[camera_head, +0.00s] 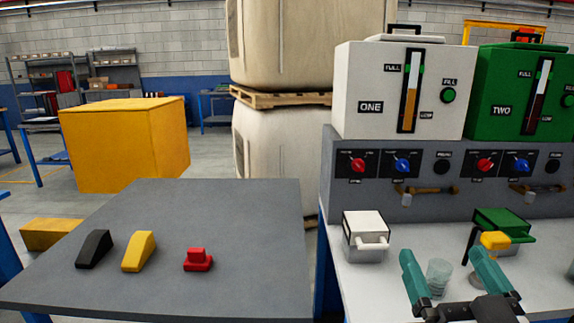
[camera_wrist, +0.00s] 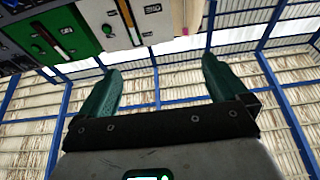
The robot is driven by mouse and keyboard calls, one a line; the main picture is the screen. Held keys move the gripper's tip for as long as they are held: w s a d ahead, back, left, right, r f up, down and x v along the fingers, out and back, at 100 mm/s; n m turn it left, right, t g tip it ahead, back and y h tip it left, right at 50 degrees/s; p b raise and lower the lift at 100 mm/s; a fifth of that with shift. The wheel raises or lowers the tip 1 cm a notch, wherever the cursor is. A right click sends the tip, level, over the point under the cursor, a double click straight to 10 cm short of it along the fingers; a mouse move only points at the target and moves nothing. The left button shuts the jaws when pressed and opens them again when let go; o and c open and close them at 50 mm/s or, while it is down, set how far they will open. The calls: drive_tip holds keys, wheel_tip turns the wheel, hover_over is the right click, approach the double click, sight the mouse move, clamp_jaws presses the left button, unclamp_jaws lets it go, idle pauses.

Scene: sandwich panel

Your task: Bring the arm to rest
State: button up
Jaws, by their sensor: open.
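My gripper (camera_head: 442,256) shows at the lower right of the head view, in front of the white-topped bench. Its two teal fingers are spread apart. In the wrist view, my gripper (camera_wrist: 161,68) is open with nothing between the fingers. A clear cup (camera_head: 439,272) shows between the fingers in the head view, on the bench behind them. The wrist view looks up toward the roof beams, with the green box (camera_wrist: 75,27) of the panel tilted at its upper left.
A white container (camera_head: 362,232) and a green-lidded one (camera_head: 503,221) stand on the bench under the control panel (camera_head: 350,187).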

drive_tip(key=s+d+f+g, duration=0.1)
drive_tip(key=d+f+g, duration=0.15)
drive_tip(key=f, duration=0.45)
drive_tip(key=s+d+f+g+h, duration=0.1)
drive_tip(key=s+f+g, duration=0.15)
drive_tip(key=f, duration=0.35)
drive_tip(key=d+f+g, duration=0.1)
drive_tip(key=f+g, duration=0.2)
drive_tip(key=f, duration=0.4)
drive_tip(key=s+d+f+g, duration=0.2)
drive_tip(key=s+f+g, duration=0.4)
drive_tip(key=s+f, duration=0.55)
drive_tip(key=s+f+g+p, duration=0.1)
drive_tip(key=s+f+g, duration=0.6)
drive_tip(key=s, duration=0.6)
wheel_tip(320, 180, up, 12)
drive_tip(key=p, duration=1.3)
drive_tip(key=shift+w+a+t+y, duration=0.3)
drive_tip(key=shift+w+t+y, duration=0.1)
drive_tip(key=shift+w, duration=0.05)
drive_tip(key=shift+r, duration=0.1)
